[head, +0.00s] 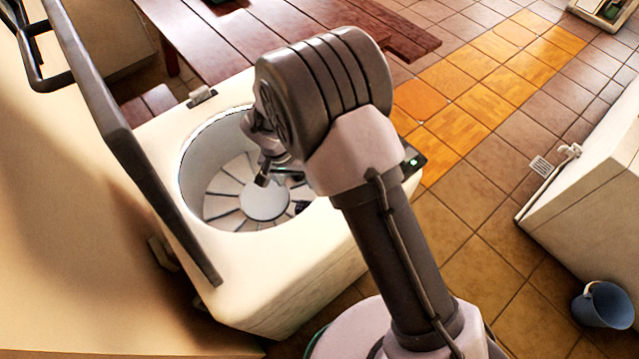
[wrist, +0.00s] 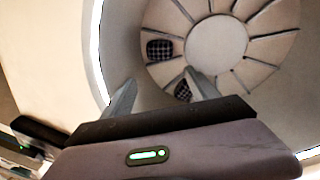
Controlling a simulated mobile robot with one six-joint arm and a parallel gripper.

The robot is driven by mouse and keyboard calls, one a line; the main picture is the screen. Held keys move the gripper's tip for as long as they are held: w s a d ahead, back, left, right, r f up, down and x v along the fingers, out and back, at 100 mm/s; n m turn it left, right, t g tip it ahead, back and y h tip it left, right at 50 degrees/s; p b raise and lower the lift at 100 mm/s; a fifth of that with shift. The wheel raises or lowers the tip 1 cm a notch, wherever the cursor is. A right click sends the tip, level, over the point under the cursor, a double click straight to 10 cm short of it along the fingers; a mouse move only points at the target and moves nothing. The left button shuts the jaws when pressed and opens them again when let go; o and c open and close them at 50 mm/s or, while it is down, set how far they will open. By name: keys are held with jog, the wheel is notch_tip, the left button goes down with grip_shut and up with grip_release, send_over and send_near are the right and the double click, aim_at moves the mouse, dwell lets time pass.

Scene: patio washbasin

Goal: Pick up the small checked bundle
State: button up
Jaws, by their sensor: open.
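Two dark blue-and-white checked bundles lie on the ribbed floor of the open washer drum (head: 190,170). In the wrist view, one bundle (wrist: 160,49) lies beyond my fingertips, in full view. The other bundle (wrist: 182,91) is nearer and partly hidden by my right-hand finger, so I cannot compare their full sizes. In the head view, a dark bundle (head: 301,206) shows at the right of the drum floor. My gripper (wrist: 160,76) is open and empty, pointing down into the drum, apart from both bundles. It also shows in the head view (head: 268,178), partly behind my arm.
The washer's raised lid (head: 130,140) stands along the left of the opening. The drum wall surrounds my gripper. A wooden table (head: 225,40) stands behind.

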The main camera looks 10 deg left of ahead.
aim_at(305, 207)
jog(key=f, duration=0.3)
jog(key=d+f+b, duration=0.1)
jog(key=f, duration=0.7)
jog(key=shift+w+d+f+b, duration=0.1)
jog(key=shift+w+d+b, duration=0.1)
jog(key=shift+w+b, duration=0.2)
jog(key=f, duration=0.3)
jog(key=f+b, duration=0.1)
jog(key=f, duration=0.1)
jog(key=shift+s+d, duration=0.3)
jog(key=shift+r, duration=0.1)
jog(key=c, duration=1.3)
